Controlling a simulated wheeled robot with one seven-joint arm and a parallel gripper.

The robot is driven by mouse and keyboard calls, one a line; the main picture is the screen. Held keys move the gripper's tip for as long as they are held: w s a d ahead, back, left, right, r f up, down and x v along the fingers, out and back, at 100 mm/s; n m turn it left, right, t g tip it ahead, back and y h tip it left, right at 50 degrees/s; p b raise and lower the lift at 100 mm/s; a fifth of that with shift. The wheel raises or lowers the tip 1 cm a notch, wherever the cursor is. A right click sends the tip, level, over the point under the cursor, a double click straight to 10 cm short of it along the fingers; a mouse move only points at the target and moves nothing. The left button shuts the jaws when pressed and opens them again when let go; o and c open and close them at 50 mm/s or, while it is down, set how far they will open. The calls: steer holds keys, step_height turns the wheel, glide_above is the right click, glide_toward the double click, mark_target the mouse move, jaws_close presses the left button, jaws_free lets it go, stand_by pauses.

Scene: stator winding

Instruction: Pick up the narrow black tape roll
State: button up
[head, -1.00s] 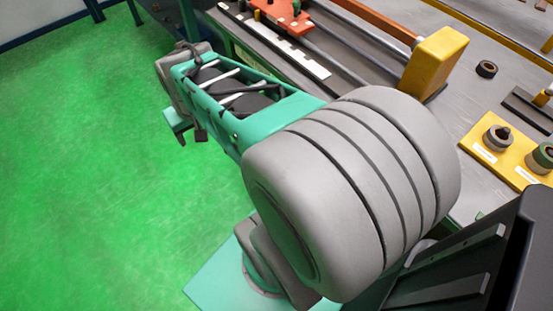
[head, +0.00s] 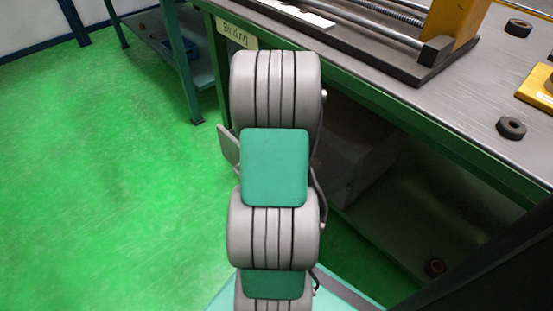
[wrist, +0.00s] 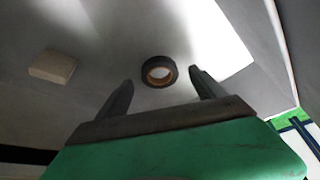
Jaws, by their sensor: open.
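In the wrist view a black tape roll (wrist: 160,85) with a tan core lies flat on a grey surface. My gripper (wrist: 161,78) is open and empty, with one finger on each side of the roll in the picture; the roll appears a little beyond the fingertips, and the gap is hard to judge. In the head view my gripper is hidden behind my arm. I cannot tell which one the wrist view shows.
A pale block (wrist: 52,67) lies left of the roll in the wrist view. In the head view the workbench (head: 450,115) carries a winding fixture with a yellow block (head: 455,30) and a yellow holder plate (head: 538,88) at the right edge. Green floor at left is open.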

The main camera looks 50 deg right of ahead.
steer(key=shift+x, duration=0.75)
steer(key=shift+c, duration=0.2)
steer(key=shift+r, duration=0.1)
steer(key=c, duration=1.4)
